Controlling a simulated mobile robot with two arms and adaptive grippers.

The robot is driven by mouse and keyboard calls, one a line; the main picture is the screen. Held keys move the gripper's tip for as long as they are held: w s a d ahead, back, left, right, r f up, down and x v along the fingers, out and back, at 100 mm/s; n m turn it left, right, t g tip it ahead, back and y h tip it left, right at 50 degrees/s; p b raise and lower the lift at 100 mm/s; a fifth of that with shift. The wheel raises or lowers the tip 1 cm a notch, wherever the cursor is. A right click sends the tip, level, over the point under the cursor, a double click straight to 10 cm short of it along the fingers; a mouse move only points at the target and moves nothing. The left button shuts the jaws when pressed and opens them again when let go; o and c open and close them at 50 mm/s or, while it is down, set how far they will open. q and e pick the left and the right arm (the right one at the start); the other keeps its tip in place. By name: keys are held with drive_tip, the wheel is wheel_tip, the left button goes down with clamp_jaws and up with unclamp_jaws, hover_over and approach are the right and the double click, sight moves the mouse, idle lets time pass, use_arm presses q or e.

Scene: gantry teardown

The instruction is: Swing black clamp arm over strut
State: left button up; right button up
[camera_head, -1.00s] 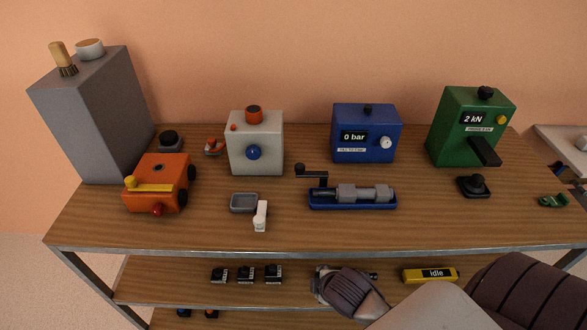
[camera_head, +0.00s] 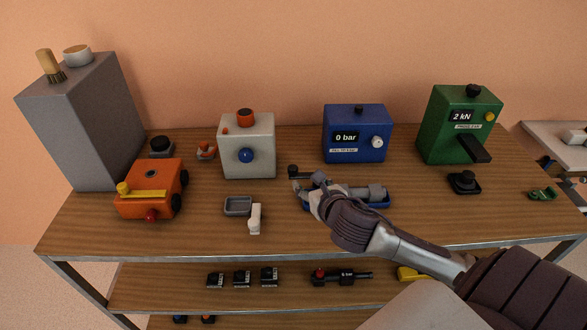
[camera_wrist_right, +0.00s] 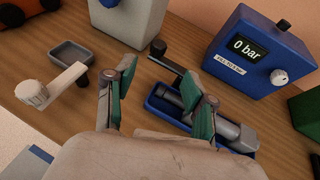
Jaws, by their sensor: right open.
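The black clamp arm (camera_head: 305,173) is at the left end of a blue cradle (camera_head: 380,206), its knob (camera_wrist_right: 158,47) pointing left, away from the cradle. The grey strut (camera_head: 376,192) lies in the cradle and also shows in the right wrist view (camera_wrist_right: 226,129). My right gripper (camera_head: 308,187) is open just in front of the clamp arm and the cradle's left end. In the right wrist view its green-padded fingers (camera_wrist_right: 160,80) appear on either side of the clamp arm; I cannot tell whether they touch it. The fingers hide part of the cradle. My left gripper is not in view.
A white lever (camera_head: 255,218) and grey dish (camera_head: 238,206) stand left of the gripper. Behind are a white box (camera_head: 232,150), a blue "0 bar" box (camera_head: 340,120) and a green press (camera_head: 445,125). The bench's front edge is mostly clear.

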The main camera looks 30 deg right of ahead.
sight(294, 170)
drive_tip(key=p+x, duration=0.1)
drive_tip(key=x, duration=1.2)
drive_tip(key=shift+a, duration=0.1)
drive_tip(key=shift+s, duration=0.1)
drive_tip(key=shift+c, duration=0.2)
clamp_jaws()
